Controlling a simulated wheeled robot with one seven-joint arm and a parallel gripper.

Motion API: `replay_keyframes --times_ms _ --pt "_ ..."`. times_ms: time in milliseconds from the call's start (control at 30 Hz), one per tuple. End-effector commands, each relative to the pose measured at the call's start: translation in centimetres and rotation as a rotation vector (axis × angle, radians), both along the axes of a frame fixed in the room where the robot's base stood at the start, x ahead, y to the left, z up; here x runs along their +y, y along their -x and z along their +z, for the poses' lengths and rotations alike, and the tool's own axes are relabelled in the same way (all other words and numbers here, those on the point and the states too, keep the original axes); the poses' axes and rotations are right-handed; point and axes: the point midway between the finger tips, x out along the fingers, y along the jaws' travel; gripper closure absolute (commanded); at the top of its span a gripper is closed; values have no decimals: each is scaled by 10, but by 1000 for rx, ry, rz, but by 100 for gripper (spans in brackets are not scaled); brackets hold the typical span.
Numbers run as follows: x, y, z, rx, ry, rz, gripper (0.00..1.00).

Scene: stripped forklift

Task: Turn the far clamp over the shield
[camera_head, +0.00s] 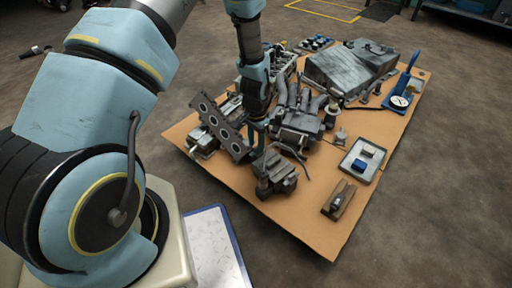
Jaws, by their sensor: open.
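My gripper (257,134) points down over the orange-brown board, among the engine parts, with its fingers apart and seemingly empty. Just right of it is a dark grey boxy part with curved pipes (297,122); its flat top may be the shield, but I cannot tell for sure. Small fittings sit around this part. I cannot make out which is the far clamp or which way it is turned. My wrist hides some of the parts behind it. Whether a fingertip touches anything is too small to tell.
A grey plate with round holes (217,127) stands left of my gripper. A dark vise-like block (275,175) is close in front. A large grey casing (351,70) lies at the back.

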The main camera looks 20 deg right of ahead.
Motion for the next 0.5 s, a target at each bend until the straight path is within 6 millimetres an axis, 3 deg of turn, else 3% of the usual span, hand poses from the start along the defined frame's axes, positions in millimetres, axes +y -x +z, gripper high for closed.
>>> replay_keyframes --times_ms 400,500 --pt "0 0 -9 0 0 0 56" --pt "0 0 -9 0 0 0 68"
